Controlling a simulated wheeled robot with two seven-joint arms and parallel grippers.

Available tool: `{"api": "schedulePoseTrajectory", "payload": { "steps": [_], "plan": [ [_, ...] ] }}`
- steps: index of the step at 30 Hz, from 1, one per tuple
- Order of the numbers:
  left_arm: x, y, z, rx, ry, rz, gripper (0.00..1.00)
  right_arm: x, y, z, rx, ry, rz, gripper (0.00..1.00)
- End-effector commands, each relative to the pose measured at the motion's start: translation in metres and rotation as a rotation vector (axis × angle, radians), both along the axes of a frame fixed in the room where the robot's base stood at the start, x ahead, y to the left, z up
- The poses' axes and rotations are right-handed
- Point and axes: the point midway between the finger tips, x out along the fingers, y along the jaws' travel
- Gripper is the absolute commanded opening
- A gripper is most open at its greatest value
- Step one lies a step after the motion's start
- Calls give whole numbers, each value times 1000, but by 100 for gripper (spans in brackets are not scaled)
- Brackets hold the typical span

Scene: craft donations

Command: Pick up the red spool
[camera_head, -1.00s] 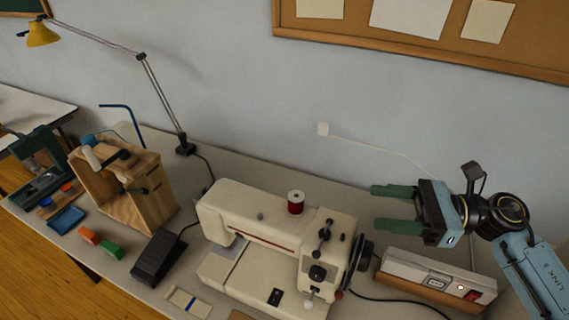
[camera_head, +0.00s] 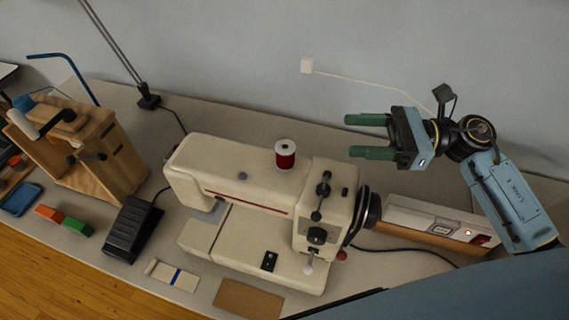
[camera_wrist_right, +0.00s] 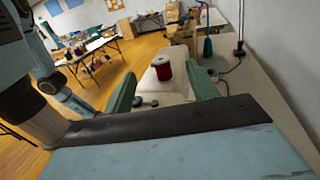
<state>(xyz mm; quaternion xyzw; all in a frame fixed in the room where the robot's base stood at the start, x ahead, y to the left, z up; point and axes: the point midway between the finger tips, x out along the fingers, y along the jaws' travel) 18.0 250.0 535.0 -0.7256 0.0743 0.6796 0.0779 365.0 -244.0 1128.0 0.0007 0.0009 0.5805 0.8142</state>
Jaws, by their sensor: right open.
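The red spool (camera_head: 285,155) stands upright on top of the cream sewing machine (camera_head: 240,170). It has a white top. My right gripper (camera_head: 348,136) is open and empty, to the right of the spool and apart from it, with its green fingers pointing left toward it. In the right wrist view the spool (camera_wrist_right: 162,68) appears beyond and between the two green fingers (camera_wrist_right: 165,90). My left gripper is not in view.
A power strip (camera_head: 435,222) lies right of the machine. A black pedal (camera_head: 133,228), a wooden box (camera_head: 85,150) and orange and green blocks (camera_head: 62,219) are to the left. A lamp arm (camera_head: 115,45) rises behind. A white cord runs along the wall.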

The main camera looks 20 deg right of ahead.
Motion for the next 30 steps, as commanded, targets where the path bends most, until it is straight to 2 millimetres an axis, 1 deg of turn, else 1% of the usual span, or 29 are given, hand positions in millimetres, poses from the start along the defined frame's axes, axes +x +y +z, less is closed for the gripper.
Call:
{"api": "schedulePoseTrajectory", "payload": {
  "steps": [1, 3, 6, 8, 11, 15, 18, 21, 26, 29, 30],
  "plan": [
    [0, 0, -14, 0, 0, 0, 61, 0, 0, -14, 0, 0, 0, 58],
    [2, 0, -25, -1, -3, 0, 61, 0, 0, -25, 0, 0, 0, 58],
    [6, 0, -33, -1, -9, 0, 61, 0, 0, -33, 0, 0, 0, 58],
    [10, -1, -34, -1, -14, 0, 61, 0, 1, -35, 0, 0, 0, 58],
    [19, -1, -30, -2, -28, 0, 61, 3, 10, -34, 2, -1, 1, 58],
    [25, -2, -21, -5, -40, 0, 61, 12, 35, -30, 3, -2, 2, 58],
    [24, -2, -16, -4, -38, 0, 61, 18, 53, -30, 4, -3, 1, 58],
    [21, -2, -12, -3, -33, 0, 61, 23, 67, -31, 3, 0, 1, 58],
    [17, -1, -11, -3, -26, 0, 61, 26, 78, -33, 0, 1, 0, 58],
    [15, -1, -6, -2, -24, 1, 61, 28, 87, -32, 3, 1, 1, 58],
    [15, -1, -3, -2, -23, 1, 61, 29, 92, -31, 3, 0, 1, 58]
  ]
}}
